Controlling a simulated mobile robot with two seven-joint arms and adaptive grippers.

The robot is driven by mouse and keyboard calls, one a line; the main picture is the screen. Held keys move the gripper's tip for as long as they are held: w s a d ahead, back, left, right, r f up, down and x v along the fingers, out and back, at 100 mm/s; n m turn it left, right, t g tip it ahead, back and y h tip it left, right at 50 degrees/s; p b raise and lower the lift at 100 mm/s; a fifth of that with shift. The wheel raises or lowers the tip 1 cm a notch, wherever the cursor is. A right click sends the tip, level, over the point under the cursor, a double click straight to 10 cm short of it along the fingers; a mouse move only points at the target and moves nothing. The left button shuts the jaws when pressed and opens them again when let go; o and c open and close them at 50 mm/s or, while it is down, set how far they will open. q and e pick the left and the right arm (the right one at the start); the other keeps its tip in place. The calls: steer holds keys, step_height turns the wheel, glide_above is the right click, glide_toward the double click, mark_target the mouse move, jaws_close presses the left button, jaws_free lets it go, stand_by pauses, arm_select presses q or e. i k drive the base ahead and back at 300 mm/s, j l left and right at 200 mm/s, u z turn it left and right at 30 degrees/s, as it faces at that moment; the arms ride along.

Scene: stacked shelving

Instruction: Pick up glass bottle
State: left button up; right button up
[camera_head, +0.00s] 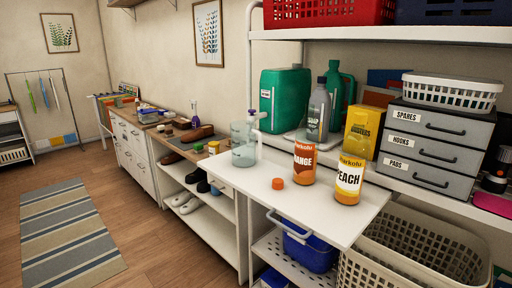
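Two glass-like bottles stand upright on the white pull-out shelf board (290,205). The peach bottle has a clear upper part and orange contents. Neither of my grippers shows in this view.
Behind the bottles are a grey soap bottle (318,112), a green canister (284,98), a yellow box (362,130) and grey drawers (432,146). The board's front left is clear.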

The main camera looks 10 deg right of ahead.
mark_target(307, 140)
steer(key=i+j+z, duration=0.1)
steer(key=z, duration=0.3)
steer(key=j+z, duration=0.15)
steer(key=z, duration=0.2)
steer(key=i+j+z, duration=0.2)
steer(key=j, duration=0.3)
steer(key=j+z, duration=0.2)
steer(key=j, duration=0.25)
